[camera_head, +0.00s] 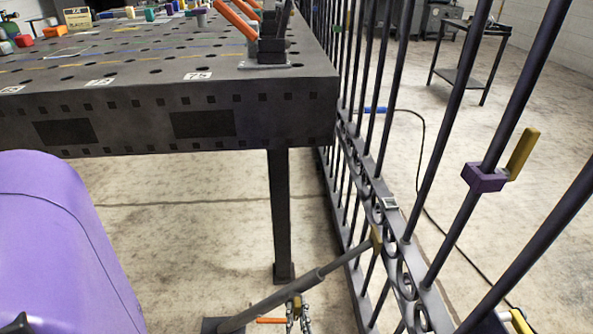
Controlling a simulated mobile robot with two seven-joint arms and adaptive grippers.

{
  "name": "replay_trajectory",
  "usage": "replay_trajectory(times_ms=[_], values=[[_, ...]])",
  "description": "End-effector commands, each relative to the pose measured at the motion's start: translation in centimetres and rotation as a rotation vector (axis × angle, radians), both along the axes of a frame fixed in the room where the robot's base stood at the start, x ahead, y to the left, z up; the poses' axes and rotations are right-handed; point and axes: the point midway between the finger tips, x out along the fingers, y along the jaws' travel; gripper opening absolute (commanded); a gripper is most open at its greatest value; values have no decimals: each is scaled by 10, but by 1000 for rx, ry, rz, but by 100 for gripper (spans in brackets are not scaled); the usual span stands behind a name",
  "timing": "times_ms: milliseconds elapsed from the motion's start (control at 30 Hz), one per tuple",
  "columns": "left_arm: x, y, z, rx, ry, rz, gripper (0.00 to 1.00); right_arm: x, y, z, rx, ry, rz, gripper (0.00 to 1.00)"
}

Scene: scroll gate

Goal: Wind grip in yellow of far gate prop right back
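A grey telescoping prop (290,288) slants from the floor at bottom centre up to the barred gate (400,262), where its end has a dull yellow-brown piece (376,239). Small metal fittings with a yellowish part (297,308) and an orange bar (270,320) show low beside the prop; their details are too small to tell. Another yellow piece (521,320) is cut off at the bottom right. A purple part of my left arm fills the lower left, with a dark piece at the bottom edge. I cannot make out my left gripper's fingers. My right gripper is out of view.
A dark perforated worktable (190,110) stands at upper left, its leg (281,215) close to the gate. A purple clamp (484,178) with a yellow handle (522,154) sits on a gate bar. A cable (424,145) lies beyond the gate. Floor left of the table leg is clear.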

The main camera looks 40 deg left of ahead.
Motion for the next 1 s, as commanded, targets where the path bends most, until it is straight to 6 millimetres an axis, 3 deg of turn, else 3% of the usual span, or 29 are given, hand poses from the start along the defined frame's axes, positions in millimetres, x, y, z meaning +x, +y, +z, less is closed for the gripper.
replay_trajectory(times_ms=[467, 1000], values=[[1, 0, 2, 59, 67, 1, 0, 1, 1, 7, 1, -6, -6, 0], [3, -1, 2, 363, 421, 1, 0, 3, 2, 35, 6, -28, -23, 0]])
